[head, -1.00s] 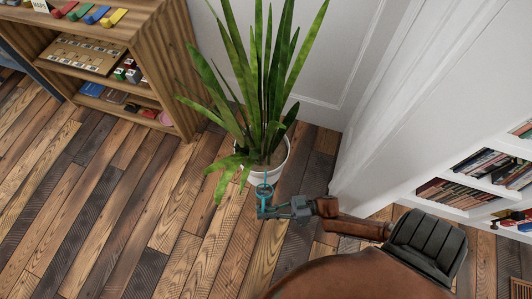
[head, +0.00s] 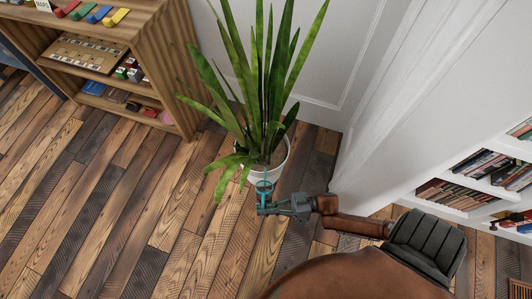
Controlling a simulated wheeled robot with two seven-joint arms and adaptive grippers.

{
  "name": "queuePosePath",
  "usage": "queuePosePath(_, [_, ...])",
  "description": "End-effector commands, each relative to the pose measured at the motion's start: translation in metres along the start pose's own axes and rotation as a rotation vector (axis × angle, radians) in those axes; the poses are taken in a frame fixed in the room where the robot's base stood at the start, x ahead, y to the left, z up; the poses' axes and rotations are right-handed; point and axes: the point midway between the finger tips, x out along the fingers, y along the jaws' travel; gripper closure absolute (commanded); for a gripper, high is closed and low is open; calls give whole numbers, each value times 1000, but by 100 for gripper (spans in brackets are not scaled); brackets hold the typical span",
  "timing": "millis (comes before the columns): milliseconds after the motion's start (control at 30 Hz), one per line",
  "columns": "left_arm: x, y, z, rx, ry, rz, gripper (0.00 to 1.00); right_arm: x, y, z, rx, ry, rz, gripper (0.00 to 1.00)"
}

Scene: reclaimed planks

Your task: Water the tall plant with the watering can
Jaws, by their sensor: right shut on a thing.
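The tall plant (head: 262,90) has long upright green leaves and stands in a white pot (head: 276,171) on the floor, near the white wall. My right gripper (head: 272,209) is at the front of the pot, shut on a small teal watering can (head: 264,188). The can is in front of the pot's near rim in the picture, close to the lower leaves. Its spout is hard to make out, and I cannot tell whether it touches the pot or whether water flows. My left gripper is not in view.
A wooden shelf unit (head: 170,60) with games and coloured blocks stands at the upper left. A white bookcase (head: 470,200) with books is at the right. A white wall edge is right of the plant. The plank floor (head: 120,220) at left is clear.

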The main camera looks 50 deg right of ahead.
Motion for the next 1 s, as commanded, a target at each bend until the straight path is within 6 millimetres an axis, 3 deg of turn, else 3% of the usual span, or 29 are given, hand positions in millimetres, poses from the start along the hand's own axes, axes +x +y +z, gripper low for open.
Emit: queuePosePath(1000, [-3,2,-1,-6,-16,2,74,0,2,-11,45,10,-2,100])
